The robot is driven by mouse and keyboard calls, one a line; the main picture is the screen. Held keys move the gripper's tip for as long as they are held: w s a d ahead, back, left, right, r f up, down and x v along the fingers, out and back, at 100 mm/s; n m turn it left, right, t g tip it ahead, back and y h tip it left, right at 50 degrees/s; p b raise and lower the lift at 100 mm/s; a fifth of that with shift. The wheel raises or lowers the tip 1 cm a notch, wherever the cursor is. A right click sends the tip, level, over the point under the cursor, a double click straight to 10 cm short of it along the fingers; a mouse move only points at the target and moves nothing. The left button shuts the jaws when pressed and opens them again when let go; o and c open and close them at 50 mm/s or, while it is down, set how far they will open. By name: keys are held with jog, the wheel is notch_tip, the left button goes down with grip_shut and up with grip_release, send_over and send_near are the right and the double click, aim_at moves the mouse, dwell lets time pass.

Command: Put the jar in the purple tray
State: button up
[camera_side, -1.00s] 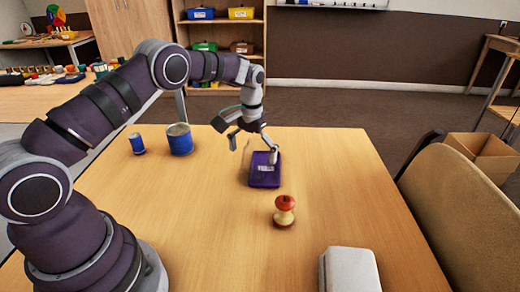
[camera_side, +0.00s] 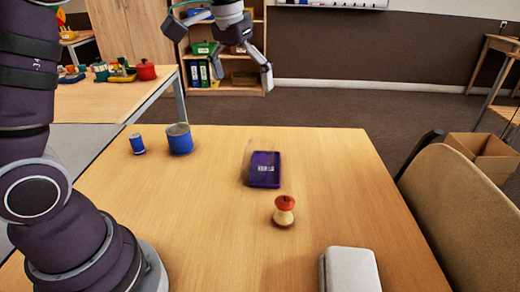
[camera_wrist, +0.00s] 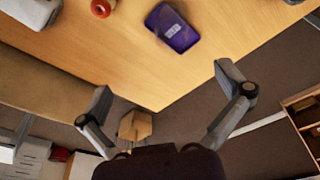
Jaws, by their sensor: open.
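The purple tray (camera_side: 264,182) lies near the middle of the table, with a pale label showing; it also appears in the wrist view (camera_wrist: 184,38). A faint, clear upright shape (camera_side: 247,158) stands at its rear left edge; I cannot tell whether this is the jar or part of the tray. A larger blue round container (camera_side: 180,141) with a grey top and a small blue can (camera_side: 137,144) stand at the back left. My gripper (camera_side: 241,72) is open and empty, high above the table's far edge; its spread fingers show in the wrist view (camera_wrist: 164,84).
A red and cream apple-core-shaped object (camera_side: 284,211) stands in front of the tray. A light grey case (camera_side: 349,272) lies at the front edge. A chair (camera_side: 455,215) and a cardboard box (camera_side: 484,155) are at the right. The table right of the tray is clear.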

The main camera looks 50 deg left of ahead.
jog(key=s+d+f+m+t, duration=0.1)
jog(key=s, duration=0.6)
jog(key=s+d+f+m+t, duration=0.1)
jog(key=s+d+f+t, duration=0.1)
jog(key=s, duration=0.5)
jog(key=shift+d, duration=0.25)
jog(key=shift+c, duration=0.6)
